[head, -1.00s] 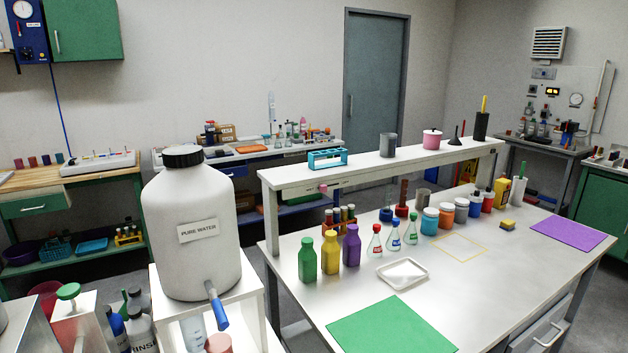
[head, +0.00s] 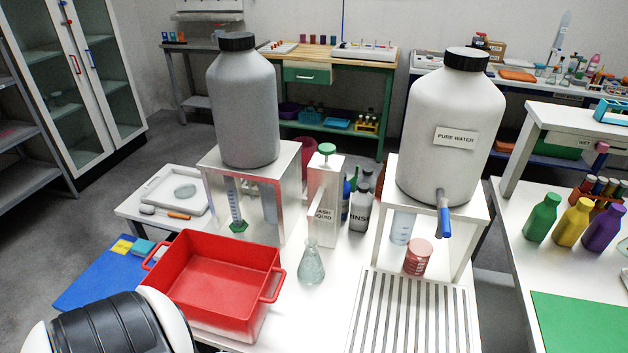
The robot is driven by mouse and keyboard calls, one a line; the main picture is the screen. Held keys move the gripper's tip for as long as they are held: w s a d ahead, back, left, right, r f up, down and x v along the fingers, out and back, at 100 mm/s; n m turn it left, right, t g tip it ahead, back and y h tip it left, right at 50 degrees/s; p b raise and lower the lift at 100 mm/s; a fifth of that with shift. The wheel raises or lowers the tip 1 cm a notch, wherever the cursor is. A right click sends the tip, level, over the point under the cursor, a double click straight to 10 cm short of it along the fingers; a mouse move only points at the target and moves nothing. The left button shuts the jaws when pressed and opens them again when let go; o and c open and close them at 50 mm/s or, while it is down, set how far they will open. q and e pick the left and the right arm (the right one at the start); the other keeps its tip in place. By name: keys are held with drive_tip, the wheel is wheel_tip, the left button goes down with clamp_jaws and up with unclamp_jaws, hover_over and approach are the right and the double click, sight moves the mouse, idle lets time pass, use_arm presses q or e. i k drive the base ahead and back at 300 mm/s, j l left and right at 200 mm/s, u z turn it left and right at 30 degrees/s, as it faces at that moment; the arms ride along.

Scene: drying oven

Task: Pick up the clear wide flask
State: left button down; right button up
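A clear conical flask (head: 311,264) with a wide base stands upright on the white bench in the head view. It is just right of the red tub (head: 213,290) and in front of the wash liquid dispenser (head: 326,195). Nothing covers it. Neither gripper shows. A black and white link of my own body is at the bottom left, with no fingers visible.
A grey tank (head: 243,105) on a white stand is behind the tub. The pure water tank (head: 452,130) stands to the right, over a slatted drain rack (head: 412,312) and a pink beaker (head: 418,256). The bench is bare around the flask's front.

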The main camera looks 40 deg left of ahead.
sight(311, 271)
drive_tip(key=u, duration=1.4)
